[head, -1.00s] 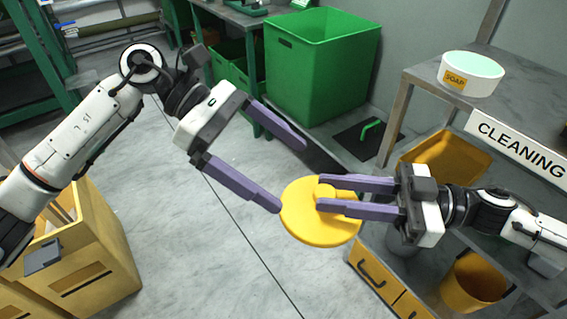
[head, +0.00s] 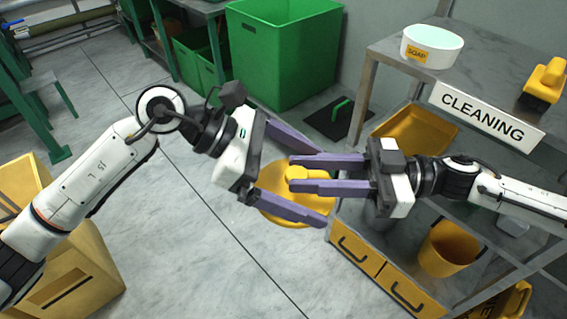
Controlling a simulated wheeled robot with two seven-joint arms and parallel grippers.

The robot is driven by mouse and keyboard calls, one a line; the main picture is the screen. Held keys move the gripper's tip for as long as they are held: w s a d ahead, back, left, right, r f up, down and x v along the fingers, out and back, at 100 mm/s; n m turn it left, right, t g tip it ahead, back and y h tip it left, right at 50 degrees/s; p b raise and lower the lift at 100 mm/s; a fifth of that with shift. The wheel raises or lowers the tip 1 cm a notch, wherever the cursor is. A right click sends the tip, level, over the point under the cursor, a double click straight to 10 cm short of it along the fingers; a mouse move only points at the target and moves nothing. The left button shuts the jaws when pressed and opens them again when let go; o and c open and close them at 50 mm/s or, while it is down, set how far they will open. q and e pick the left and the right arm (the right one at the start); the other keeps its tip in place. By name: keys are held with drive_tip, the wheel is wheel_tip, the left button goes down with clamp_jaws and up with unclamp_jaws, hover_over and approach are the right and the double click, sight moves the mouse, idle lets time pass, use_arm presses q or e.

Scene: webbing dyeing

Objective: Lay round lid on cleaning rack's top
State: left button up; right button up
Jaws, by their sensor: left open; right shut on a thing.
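The round yellow lid (head: 272,204) is in the middle of the head view, held in the air. My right gripper (head: 296,173) is shut on the lid's raised knob. My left gripper (head: 318,184) is open, with its purple fingers spread to either side of the lid and of the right gripper's fingertips. Whether the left fingers touch the lid cannot be told. The cleaning rack (head: 388,52) stands at the right with a grey top and a white "CLEANING" sign. Part of the lid is hidden by fingers.
On the rack's top are a white soap bowl (head: 432,47) and a yellow brush-like object (head: 545,80). Lower down are a tilted yellow tray (head: 420,130), a yellow bucket (head: 450,248) and yellow drawers (head: 385,278). A large green bin (head: 280,55) stands behind. A yellow box (head: 85,270) is at lower left.

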use_arm(q)
drive_tip(key=shift+d+f, duration=0.45)
drive_tip(key=shift+d, duration=0.15)
drive_tip(key=shift+a, duration=0.1)
drive_tip(key=c, duration=1.8)
use_arm(e)
drive_tip(key=shift+r, duration=0.1)
drive_tip(key=shift+c, duration=0.2)
use_arm(q)
drive_tip(key=shift+o, duration=0.3)
drive_tip(key=shift+f, duration=0.1)
use_arm(e)
drive_tip(key=o, duration=1)
drive_tip(key=shift+o, duration=0.8)
drive_tip(key=shift+d, duration=0.1)
